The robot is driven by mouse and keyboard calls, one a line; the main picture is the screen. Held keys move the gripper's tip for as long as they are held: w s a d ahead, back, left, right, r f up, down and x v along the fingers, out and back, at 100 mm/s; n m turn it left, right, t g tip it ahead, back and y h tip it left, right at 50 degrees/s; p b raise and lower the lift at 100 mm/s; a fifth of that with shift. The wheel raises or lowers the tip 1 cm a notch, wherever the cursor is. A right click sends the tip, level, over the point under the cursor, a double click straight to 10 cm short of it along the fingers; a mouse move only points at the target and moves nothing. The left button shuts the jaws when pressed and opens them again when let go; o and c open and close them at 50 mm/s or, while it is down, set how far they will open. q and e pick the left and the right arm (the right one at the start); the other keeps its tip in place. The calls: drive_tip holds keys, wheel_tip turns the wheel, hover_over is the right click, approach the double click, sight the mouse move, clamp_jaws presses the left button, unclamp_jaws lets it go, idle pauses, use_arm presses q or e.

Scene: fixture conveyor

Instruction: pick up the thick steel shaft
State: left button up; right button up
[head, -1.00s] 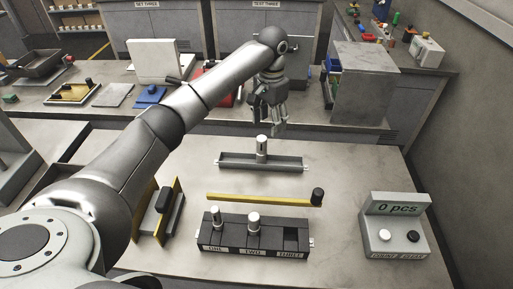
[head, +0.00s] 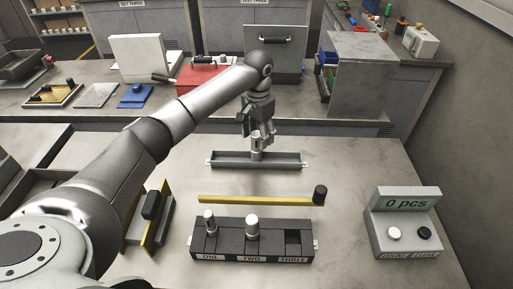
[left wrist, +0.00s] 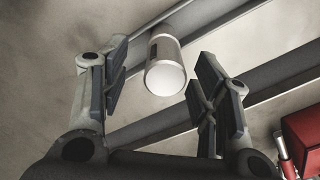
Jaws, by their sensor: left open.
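A steel shaft (head: 256,155) stands upright in the long grey tray (head: 285,161) in the middle of the table. My left gripper (head: 262,138) is over the tray at the shaft and partly hides it in the head view. In the left wrist view, the shaft (left wrist: 165,75) shows its pale round end between the two spread fingers, with a gap on each side. The left gripper is open and empty. My right gripper is not in view.
A dark fixture block (head: 273,238) marked ONE, TWO, THREE holds a thinner shaft (head: 210,222) in ONE and a thicker one (head: 252,226) in TWO; THREE is empty. A yellow bar (head: 255,199) lies between tray and block. A counter box (head: 405,206) reads 0 pcs.

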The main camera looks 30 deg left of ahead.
sight(257, 145)
use_arm(q)
drive_tip(key=f, duration=0.1)
drive_tip(key=f+p, duration=0.1)
drive_tip(key=f, duration=0.2)
drive_tip(key=shift+a+f+p, duration=0.2)
drive_tip(key=shift+a+p, duration=0.05)
drive_tip(key=shift+p, duration=0.05)
drive_tip(key=shift+f, duration=0.45)
drive_tip(key=c, duration=1.2)
drive_tip(key=shift+r, duration=0.1)
clamp_jaws()
